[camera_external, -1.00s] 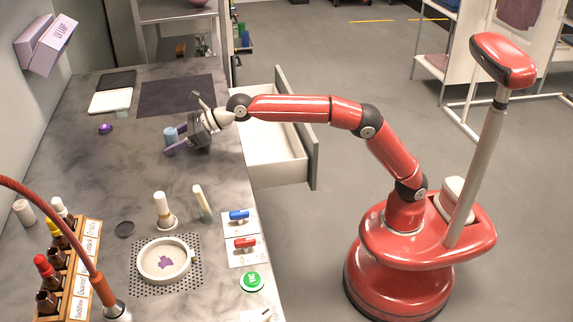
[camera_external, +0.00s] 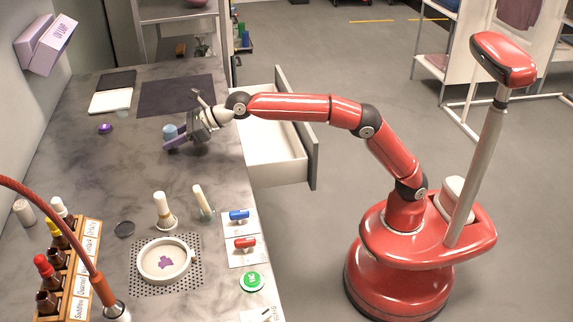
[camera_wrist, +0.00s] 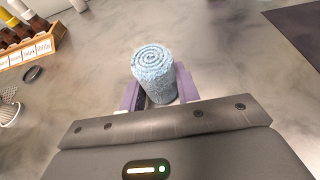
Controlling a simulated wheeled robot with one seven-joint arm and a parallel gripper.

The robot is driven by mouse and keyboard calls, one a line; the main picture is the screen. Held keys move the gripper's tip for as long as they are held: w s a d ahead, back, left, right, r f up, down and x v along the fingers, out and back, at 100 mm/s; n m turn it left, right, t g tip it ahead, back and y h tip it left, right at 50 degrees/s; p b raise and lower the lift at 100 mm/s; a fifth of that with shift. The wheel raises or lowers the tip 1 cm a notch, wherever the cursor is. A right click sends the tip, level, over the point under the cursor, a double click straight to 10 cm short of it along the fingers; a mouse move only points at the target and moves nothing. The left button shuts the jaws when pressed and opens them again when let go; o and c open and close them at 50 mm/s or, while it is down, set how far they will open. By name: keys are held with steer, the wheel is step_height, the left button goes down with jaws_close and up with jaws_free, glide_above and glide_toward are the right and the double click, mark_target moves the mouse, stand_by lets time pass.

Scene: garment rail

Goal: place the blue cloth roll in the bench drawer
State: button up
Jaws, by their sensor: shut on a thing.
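The blue cloth roll (camera_wrist: 154,76) stands upright between my gripper's purple fingers in the wrist view, its spiral end facing up. It also shows in the external view (camera_external: 170,132), partly hidden by the fingers. My gripper (camera_wrist: 157,90) is shut on the roll, low over the bench top; I cannot tell whether the roll still touches the bench. The gripper also shows in the external view (camera_external: 175,141). The bench drawer (camera_external: 270,150) is pulled out from the bench's right side, below my forearm. The part of it that shows is white inside and looks empty.
A dark mat (camera_external: 178,94) lies behind the gripper. A purple object (camera_external: 105,128) and a white tray (camera_external: 110,101) are on the left. A round dish (camera_external: 165,260), a bottle rack (camera_external: 75,268) and red and blue switches are nearer the front. The bench middle is clear.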

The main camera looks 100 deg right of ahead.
mark_target(170, 127)
step_height(170, 127, up, 7)
steer(key=p, duration=0.3)
steer(key=shift+d+r, duration=0.1)
steer(key=shift+r, duration=0.85)
steer(key=s+d, duration=0.5)
steer(key=s, duration=0.6)
steer(key=s+a+f, duration=0.1)
steer(key=s+f, duration=0.3)
steer(key=s, duration=0.4)
steer(key=s+f, duration=0.4)
steer(key=s, duration=0.5)
steer(key=w+a+f+m+h, duration=0.15)
steer(key=a+f, duration=0.25)
steer(key=f, duration=0.7)
steer(key=w+a+f, duration=0.3)
steer(key=a+f, duration=0.1)
steer(key=f, duration=0.6)
step_height(170, 127, down, 10)
steer(key=s+m+h, duration=0.1)
steer(key=s+h, duration=0.1)
steer(key=shift+s+d+m+g, duration=0.2)
steer(key=shift+d+m+g, duration=0.15)
steer(key=shift+d+g, duration=0.1)
